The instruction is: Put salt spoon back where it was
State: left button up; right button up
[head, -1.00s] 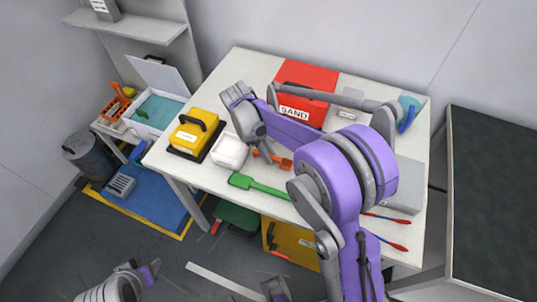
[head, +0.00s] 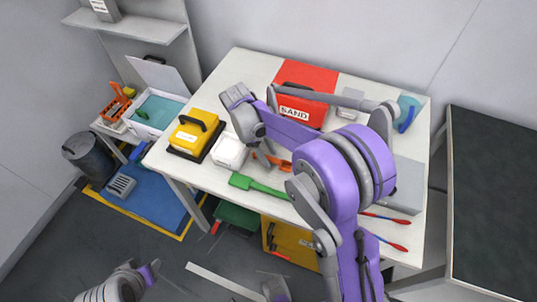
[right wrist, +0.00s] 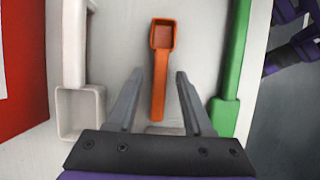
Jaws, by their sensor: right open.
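An orange scoop (right wrist: 160,70) lies on the table, its handle between the fingers of my right gripper (right wrist: 160,74) as seen in the right wrist view. The gripper is open, with a gap on both sides of the handle. The scoop also shows in the head view (head: 284,165), partly hidden by my gripper. A white scoop (right wrist: 80,110) lies to its left in the right wrist view, and a green scoop (right wrist: 224,112) to its right. I cannot tell from any label which one is the salt spoon. My left gripper does not show clearly.
A red box marked SAND (head: 310,78) stands at the back. Red-blue tools (head: 385,217) lie near the right front. The table's front edge (head: 215,192) is close to the green scoop.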

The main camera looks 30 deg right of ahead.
jog(key=v, duration=1.1)
jog(key=s+a+f+m+t+y, duration=0.1)
jog(key=s+m+t, duration=0.1)
jog(key=s, duration=0.5)
jog(key=s+a+f+m+t+y, duration=0.1)
jog(key=s+f+m+t, duration=0.1)
jog(key=s, duration=0.5)
jog(key=s+a+f+m+t+y, duration=0.1)
jog(key=s+m+t, duration=0.3)
jog(key=s, duration=0.3)
jog(key=shift+f+t+p, duration=0.3)
jog(key=shift+f+t, duration=0.1)
